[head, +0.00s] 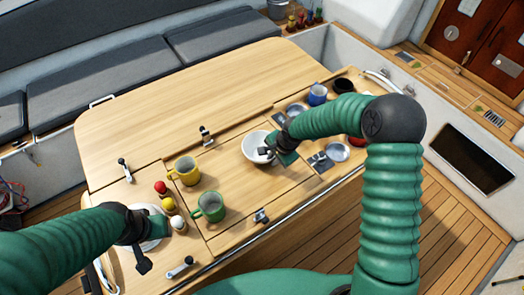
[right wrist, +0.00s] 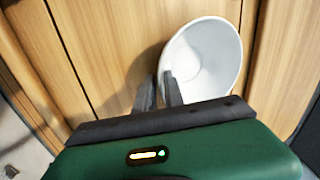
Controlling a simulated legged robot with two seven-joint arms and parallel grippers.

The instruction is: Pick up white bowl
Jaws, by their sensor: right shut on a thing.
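The white bowl (head: 253,147) is at the middle of the wooden table, and it fills the upper middle of the right wrist view (right wrist: 215,55). My right gripper (head: 268,152) is shut on the bowl's near rim. In the right wrist view its fingers (right wrist: 160,92) straddle the rim, one inside the bowl and one outside. I cannot tell whether the bowl is clear of the table. My left gripper (head: 142,240) is at the lower left, above a white dish (head: 157,243) that it partly hides. Its finger opening is unclear.
A yellow mug (head: 186,171) and a green mug (head: 209,206) stand left of the bowl, beside small red, yellow and white balls (head: 168,204). A blue mug (head: 317,95) and metal dishes (head: 337,152) are to the right. The table's far left part (head: 170,95) is clear.

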